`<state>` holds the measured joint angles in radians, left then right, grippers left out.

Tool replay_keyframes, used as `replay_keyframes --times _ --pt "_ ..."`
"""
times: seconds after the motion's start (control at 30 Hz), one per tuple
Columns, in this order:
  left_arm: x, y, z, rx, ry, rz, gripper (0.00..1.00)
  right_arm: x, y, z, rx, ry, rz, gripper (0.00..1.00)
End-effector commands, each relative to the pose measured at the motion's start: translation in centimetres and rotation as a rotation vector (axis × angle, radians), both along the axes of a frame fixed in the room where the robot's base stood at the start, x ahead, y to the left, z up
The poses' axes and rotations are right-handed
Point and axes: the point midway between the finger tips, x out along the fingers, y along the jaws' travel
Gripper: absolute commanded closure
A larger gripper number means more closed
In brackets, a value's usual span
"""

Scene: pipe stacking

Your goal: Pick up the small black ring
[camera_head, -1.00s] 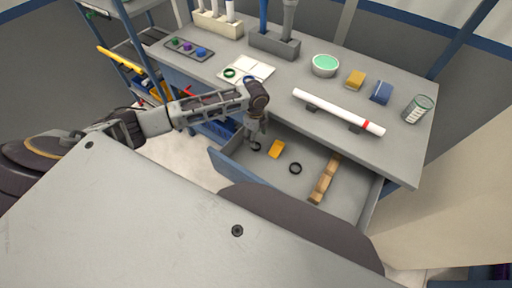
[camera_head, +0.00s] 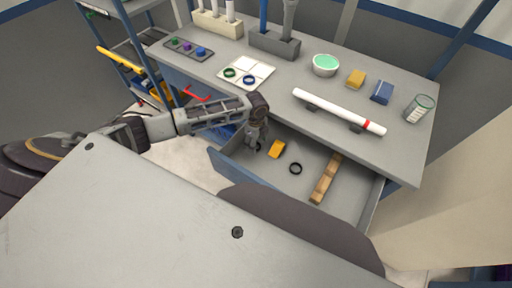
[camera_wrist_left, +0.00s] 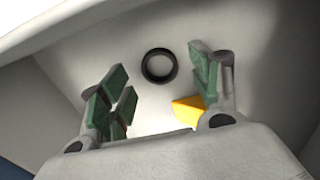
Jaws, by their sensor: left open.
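A small black ring (camera_wrist_left: 158,66) lies flat on the drawer floor in the left wrist view, ahead of and between my spread fingers. My right gripper is not in view.
A yellow block (camera_head: 277,149) lies close beside the gripper's right finger. A wooden piece (camera_head: 326,178) lies farther right. Drawer walls and the bench edge bound the space. On the bench, a white pipe (camera_head: 338,111) rests on supports; a pad (camera_head: 257,66) carries green and blue rings.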

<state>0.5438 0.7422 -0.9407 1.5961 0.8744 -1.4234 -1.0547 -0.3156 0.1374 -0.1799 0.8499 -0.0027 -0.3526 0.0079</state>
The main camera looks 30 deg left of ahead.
Motion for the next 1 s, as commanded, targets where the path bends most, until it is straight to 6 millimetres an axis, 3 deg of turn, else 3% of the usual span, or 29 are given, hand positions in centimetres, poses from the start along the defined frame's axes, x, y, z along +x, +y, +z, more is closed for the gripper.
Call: replay_keyframes --times 0.2,0.7,1.0 --pt "-0.1 0.0 -1.9 0.000 0.001 -0.001 0.37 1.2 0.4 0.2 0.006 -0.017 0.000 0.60" --pt "-0.1 0.0 -2.0 0.001 0.000 -0.001 0.37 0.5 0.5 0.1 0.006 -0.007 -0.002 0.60" --pt "-0.1 0.0 -2.0 0.001 0.000 -0.001 0.73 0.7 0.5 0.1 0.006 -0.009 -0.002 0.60"
